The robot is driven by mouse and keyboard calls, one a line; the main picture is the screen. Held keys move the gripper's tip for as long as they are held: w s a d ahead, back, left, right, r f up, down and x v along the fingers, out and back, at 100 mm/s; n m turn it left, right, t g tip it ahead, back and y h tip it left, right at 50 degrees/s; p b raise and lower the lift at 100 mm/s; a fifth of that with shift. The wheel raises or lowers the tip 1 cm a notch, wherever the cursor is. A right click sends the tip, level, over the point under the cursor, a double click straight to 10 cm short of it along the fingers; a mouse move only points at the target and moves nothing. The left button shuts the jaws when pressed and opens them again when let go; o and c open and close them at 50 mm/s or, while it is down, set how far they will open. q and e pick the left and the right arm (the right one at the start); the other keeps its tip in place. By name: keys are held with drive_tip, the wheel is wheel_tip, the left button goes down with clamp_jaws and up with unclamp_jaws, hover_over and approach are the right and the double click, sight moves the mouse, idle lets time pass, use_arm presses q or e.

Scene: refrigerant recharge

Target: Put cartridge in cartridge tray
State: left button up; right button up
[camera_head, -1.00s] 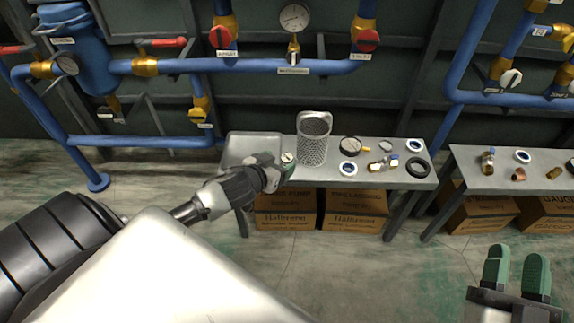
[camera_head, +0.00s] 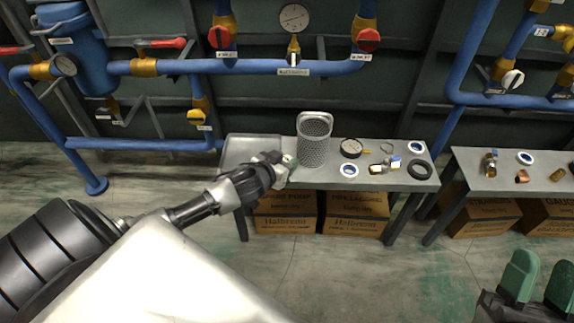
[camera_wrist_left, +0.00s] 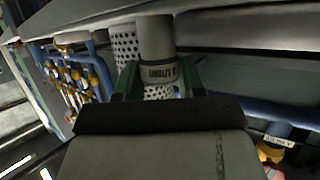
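A shallow grey metal tray (camera_head: 240,141) lies on the table's left end, beside the gripper. My right gripper (camera_head: 538,280) is open and empty at the lower right.
A perforated basket with a handle (camera_head: 314,142) stands close to the right of my left gripper. A gauge (camera_head: 351,148), rings and small fittings lie farther right on the table. Blue pipes (camera_head: 270,66) run behind. Boxes (camera_head: 286,214) sit below.

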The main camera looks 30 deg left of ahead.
use_arm(q)
drive_tip(key=c, duration=0.4)
drive_tip(key=shift+r, duration=0.2)
